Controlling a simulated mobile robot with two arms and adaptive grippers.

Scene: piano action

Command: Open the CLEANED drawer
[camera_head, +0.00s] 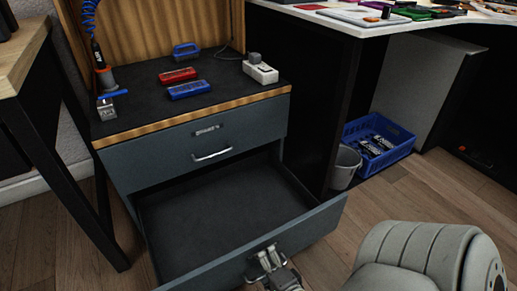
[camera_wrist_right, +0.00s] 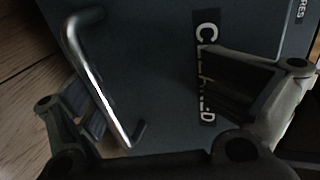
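The CLEANED drawer (camera_head: 225,205) is the lower drawer of the dark cabinet. It is pulled well out, and its inside looks empty. Its front carries the CLEANED label (camera_wrist_right: 205,72) and a metal bar handle (camera_wrist_right: 98,85), both seen in the right wrist view. My right gripper (camera_head: 268,258) is at the drawer front in the head view. In the wrist view its fingers are apart, with the handle between them and close to the left finger. Contact with the handle cannot be told. My left gripper is not in view.
The upper drawer (camera_head: 150,165) is shut, with its own handle (camera_head: 212,154). Red and blue cases (camera_head: 178,75) and other items stand on the cabinet top. A grey bin (camera_head: 345,167) and a blue crate (camera_head: 400,150) stand on the floor to the right.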

